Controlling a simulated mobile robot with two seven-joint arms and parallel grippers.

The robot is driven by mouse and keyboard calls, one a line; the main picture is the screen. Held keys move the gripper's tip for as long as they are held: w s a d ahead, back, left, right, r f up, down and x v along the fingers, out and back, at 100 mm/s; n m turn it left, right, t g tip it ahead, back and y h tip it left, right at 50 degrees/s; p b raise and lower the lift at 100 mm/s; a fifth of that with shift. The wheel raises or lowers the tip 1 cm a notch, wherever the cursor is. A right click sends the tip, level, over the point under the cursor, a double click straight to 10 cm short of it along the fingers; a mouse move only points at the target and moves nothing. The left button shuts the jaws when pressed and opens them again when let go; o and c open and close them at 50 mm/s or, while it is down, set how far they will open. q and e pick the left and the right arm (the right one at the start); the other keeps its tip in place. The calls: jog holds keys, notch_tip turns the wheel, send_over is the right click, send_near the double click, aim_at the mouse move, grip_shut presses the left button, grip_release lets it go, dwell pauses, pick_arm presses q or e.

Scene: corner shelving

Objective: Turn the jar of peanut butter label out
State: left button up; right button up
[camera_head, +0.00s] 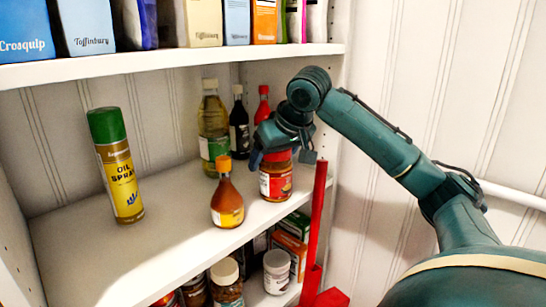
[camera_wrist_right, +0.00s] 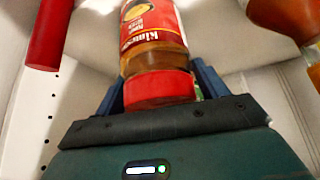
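A jar with a red lid and a red-and-yellow label (camera_head: 276,183), which I take as the peanut butter, stands upright on the middle shelf near its right end. Part of its label faces the head camera. My right gripper (camera_head: 284,158) comes down over the jar's lid with a finger on either side. In the right wrist view the jar (camera_wrist_right: 155,35) appears lid nearest, between the two fingers (camera_wrist_right: 160,92). The fingers are apart, with a gap beside the lid in the head view; contact is not clear. My left gripper is out of view.
An orange-capped sauce bottle (camera_head: 227,198) stands close left of the jar. An oil bottle (camera_head: 212,130), a dark bottle (camera_head: 239,128) and a red-capped bottle (camera_head: 262,106) stand behind. A spray can (camera_head: 117,168) stands far left. A red post (camera_head: 316,225) rises at right.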

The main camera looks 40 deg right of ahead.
jog(key=o, duration=0.3)
jog(key=shift+o, duration=0.2)
jog(key=shift+f, duration=0.15)
jog(key=d+v, duration=0.1)
jog(key=v, duration=1.2)
jog(key=shift+a, duration=0.5)
